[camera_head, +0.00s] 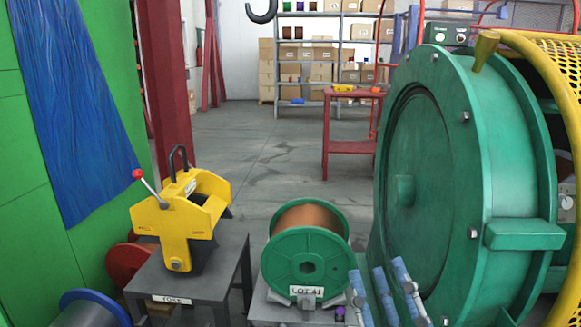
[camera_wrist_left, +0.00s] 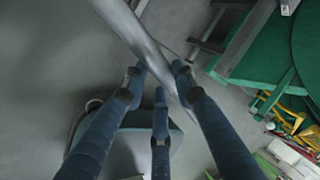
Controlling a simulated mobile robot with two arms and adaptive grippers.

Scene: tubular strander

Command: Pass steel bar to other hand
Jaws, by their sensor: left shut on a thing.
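In the left wrist view, my left gripper (camera_wrist_left: 158,80) has dark blue fingers closed on a grey steel bar (camera_wrist_left: 135,35). The bar runs slantwise from the top edge down between the fingertips. In the head view, my right gripper (camera_head: 378,267) shows at the bottom right, its light blue fingers pointing up and apart with nothing seen between them. It is in front of the large green round machine. The steel bar and my left gripper are not seen in the head view.
A green spool (camera_head: 307,261) of copper wire stands at the bottom centre, close left of my right gripper. The large green machine drum (camera_head: 430,185) fills the right. A yellow tool (camera_head: 178,222) stands on a grey table (camera_head: 185,288). Open floor (camera_head: 270,155) lies behind.

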